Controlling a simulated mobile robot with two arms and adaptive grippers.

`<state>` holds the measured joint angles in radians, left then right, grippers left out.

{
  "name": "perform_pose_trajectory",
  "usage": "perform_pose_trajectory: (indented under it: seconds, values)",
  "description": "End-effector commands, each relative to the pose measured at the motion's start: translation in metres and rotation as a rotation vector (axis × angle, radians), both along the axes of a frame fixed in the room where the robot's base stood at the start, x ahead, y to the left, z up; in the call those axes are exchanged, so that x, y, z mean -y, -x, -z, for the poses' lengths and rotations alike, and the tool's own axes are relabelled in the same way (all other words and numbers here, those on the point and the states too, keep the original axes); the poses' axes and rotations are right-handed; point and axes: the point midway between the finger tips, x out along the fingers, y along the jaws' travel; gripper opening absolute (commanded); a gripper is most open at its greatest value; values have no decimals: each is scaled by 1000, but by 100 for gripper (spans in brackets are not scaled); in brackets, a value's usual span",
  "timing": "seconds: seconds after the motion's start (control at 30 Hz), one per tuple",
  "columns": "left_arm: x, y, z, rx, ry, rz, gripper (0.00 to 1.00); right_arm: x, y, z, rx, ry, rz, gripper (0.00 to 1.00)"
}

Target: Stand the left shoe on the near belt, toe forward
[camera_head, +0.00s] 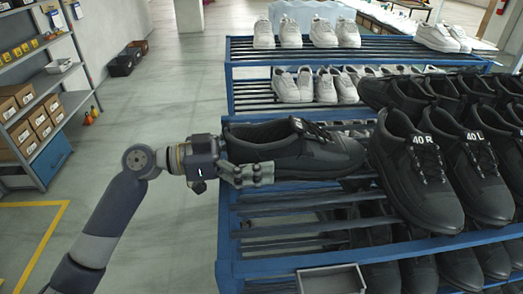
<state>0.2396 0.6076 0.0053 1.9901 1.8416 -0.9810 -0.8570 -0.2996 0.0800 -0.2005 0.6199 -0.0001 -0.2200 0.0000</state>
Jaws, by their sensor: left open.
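A black shoe (300,148) stands sole down on the blue rack, turned sideways with its toe to the right. My left gripper (246,174) is at its heel end, the fingers on the near side of the shoe and partly in front of it. The gripper is open; whether the fingers touch the shoe I cannot tell. To the right, a black shoe marked 40 R (420,172) and one marked 40 L (470,165) stand with toes toward me. My right gripper is not in view, and no belt shows.
The blue rack (228,240) has dark bars and more black shoes below. White shoes (307,84) stand on the racks behind. A grey tray (332,281) is at the front. Shelves with boxes (35,125) stand left; the floor between is clear.

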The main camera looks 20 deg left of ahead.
Motion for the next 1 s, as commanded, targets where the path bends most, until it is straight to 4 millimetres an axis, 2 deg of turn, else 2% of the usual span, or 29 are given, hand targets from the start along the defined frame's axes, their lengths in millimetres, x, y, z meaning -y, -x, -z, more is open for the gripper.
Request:
perform_pose_trajectory:
  seconds: [0.2, 0.5, 0.7, 0.83, 1.0]
  values:
    - [-3, 1, -1, -1, 0, -1, 95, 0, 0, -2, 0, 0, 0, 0]
    - [-54, 26, 5, -1, -3, -3, 95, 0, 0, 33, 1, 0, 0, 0]
    - [-86, 41, 2, 0, -1, -2, 95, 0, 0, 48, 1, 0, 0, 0]
    - [-99, 47, 0, 0, 0, -1, 95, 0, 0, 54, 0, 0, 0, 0]
    - [-107, 52, -2, 0, 0, 1, 95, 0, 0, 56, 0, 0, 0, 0]
